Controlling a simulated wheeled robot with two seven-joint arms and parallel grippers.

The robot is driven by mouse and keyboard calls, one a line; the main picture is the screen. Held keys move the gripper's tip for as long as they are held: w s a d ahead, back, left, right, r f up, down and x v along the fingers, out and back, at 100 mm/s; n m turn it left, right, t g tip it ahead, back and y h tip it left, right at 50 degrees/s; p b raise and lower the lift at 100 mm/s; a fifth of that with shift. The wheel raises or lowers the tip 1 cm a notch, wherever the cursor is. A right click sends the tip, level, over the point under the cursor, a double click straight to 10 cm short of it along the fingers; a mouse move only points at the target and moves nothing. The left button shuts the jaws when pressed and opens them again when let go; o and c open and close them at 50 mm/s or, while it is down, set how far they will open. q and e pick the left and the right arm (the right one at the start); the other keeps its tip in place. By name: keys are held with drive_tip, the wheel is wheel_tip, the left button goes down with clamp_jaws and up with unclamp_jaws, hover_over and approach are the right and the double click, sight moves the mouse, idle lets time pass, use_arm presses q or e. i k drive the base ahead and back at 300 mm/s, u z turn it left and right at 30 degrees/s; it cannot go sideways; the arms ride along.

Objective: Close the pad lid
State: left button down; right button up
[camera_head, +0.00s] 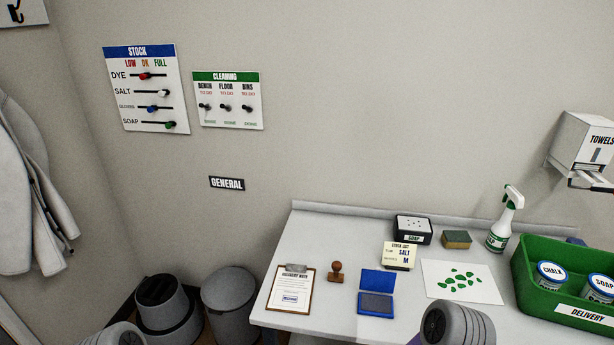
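The blue ink pad (376,304) lies near the front edge of the white bench. Its blue lid (378,281) stands open, tilted up at the back of the pad, and the dark pad surface is exposed. Neither of my grippers shows. Only grey rounded parts of my arms show at the bottom edge, one at the lower left and one just right of the pad and in front of it. Nothing touches the lid.
A wooden stamp (336,271) and a clipboard (292,288) lie left of the pad. A stock card (399,255) stands behind it. A white sheet with green pieces (461,281) and a green delivery crate (560,258) are to the right. A spray bottle (504,220) stands behind.

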sight(377, 280)
drive_tip(key=u, duration=2.9)
drive_tip(key=k, duration=1.95)
drive_tip(key=z, duration=2.2)
